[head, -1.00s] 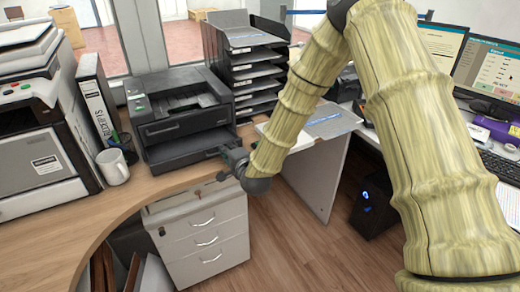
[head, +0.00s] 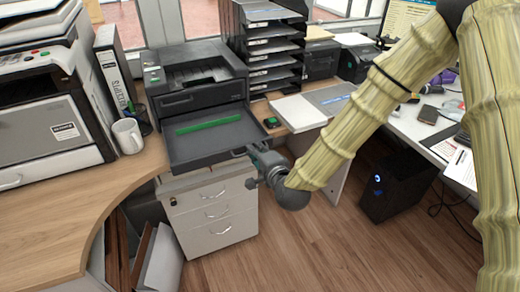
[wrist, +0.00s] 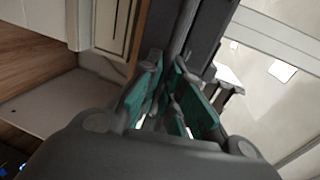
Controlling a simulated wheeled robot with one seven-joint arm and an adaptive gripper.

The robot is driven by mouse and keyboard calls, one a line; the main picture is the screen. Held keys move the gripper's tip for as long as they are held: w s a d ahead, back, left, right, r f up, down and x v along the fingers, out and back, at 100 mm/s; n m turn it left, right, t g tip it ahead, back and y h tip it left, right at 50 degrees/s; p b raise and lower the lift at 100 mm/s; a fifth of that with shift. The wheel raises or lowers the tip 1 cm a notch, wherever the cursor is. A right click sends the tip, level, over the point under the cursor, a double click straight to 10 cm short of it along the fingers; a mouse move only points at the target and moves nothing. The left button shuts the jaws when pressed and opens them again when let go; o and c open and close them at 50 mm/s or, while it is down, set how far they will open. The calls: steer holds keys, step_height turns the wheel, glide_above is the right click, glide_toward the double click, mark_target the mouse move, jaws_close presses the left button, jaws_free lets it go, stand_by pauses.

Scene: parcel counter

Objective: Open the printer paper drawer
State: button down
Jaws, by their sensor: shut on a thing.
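The dark grey printer (head: 195,75) stands on the wooden counter. Its paper drawer (head: 215,145) is pulled well out towards me, and its flat inside shows with a green strip (head: 202,126) across it. My gripper (head: 254,153) is at the right part of the drawer's front edge, shut on it. In the wrist view, the teal-padded fingers (wrist: 172,100) are on either side of a dark bar, which looks like the drawer's front. The exact contact is partly hidden by the fingers.
A white mug (head: 128,136) and a binder (head: 115,75) stand left of the printer. A paper tray stack (head: 268,45) stands to its right. A white drawer cabinet (head: 212,210) is below the counter.

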steer(key=shift+s+a, duration=0.15)
steer(key=shift+a, duration=0.05)
steer(key=c, duration=1.9)
jaws_free()
steer(key=shift+a, duration=0.1)
steer(key=shift+o, duration=0.2)
steer(key=shift+d, duration=0.25)
steer(key=v, duration=1.1)
steer(key=shift+s+d, duration=0.15)
steer(key=shift+s, duration=0.15)
